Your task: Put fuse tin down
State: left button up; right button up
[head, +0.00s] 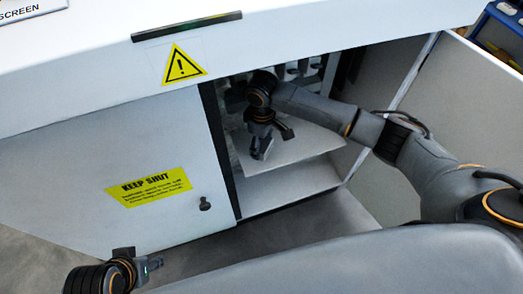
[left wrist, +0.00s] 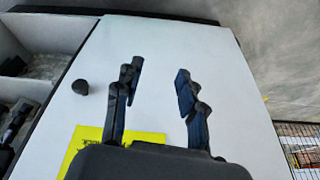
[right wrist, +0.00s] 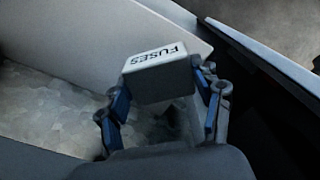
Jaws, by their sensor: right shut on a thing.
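The fuse tin (right wrist: 158,78) is a small pale box with a lid marked FUSES, seen in the right wrist view. My right gripper (right wrist: 163,100) is shut on it, one finger on each side. In the head view my right gripper (head: 266,143) is inside the open cabinet, over a light shelf panel (head: 285,152); the tin is hard to make out there. Whether the tin touches a surface below is unclear. My left gripper (head: 142,266) is open and empty in front of the cabinet; its spread fingers also show in the left wrist view (left wrist: 159,80).
The white cabinet (head: 90,130) has a closed left door with a yellow KEEP SHUT label (head: 148,187). Its right door (head: 440,90) stands open beside my right arm. Dark-framed opening edges and a lower shelf (head: 290,188) lie close to the right gripper. Bare floor shows in front.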

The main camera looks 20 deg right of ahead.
aim_at(261, 150)
notch_tip(261, 150, down, 4)
jog(key=shift+w+f+b, duration=0.1)
jog(key=shift+w+b, duration=0.05)
jog(key=shift+b, duration=0.65)
pick_arm(q)
jog(key=w+d+r+t+h, duration=0.1)
jog(key=w+t, duration=0.3)
jog(key=w, duration=0.4)
jog(key=shift+d+r, duration=0.7)
jog(key=shift+d, duration=0.1)
jog(key=shift+w, duration=0.1)
pick_arm(e)
jog(key=o, duration=1.2)
jog(key=shift+f, duration=0.1)
pick_arm(q)
jog(key=shift+f, duration=0.1)
pick_arm(e)
jog(key=shift+o, duration=0.2)
